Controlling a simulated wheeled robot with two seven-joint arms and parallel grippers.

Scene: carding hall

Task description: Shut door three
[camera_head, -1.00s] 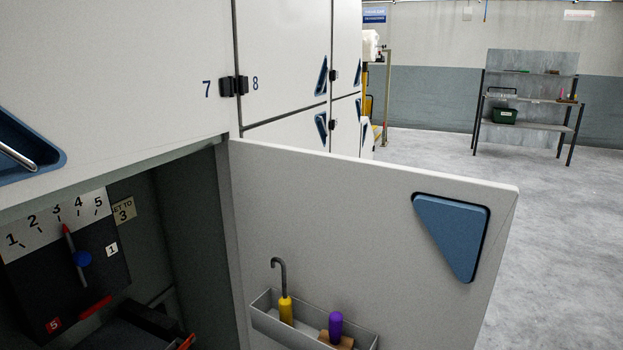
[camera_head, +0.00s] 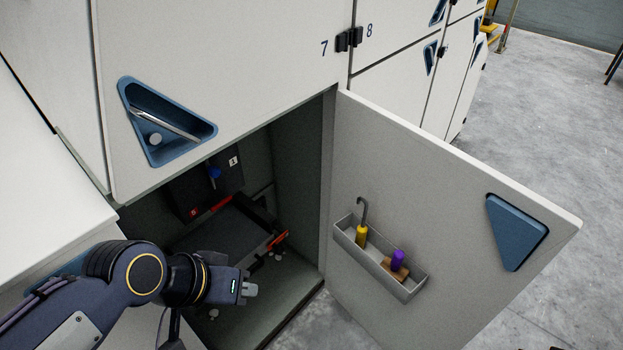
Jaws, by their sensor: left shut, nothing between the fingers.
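A white cabinet door (camera_head: 450,210) stands wide open, hinged at the left by the post under labels 7 and 8. Its inner face carries a blue triangular recess piece (camera_head: 516,233) near the free edge and a small grey tray (camera_head: 385,268). I see no number on this door. Behind it is an open dark compartment (camera_head: 300,190). My left gripper (camera_head: 250,290) is shut and empty, in front of the compartment's lower part, left of the open door and apart from it.
The door tray holds a yellow-handled hook (camera_head: 361,232) and a purple-handled tool (camera_head: 397,260). The compartment holds a dark panel with a blue knob (camera_head: 214,173). Above is closed door 7 (camera_head: 230,60) with a blue recessed handle (camera_head: 165,122).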

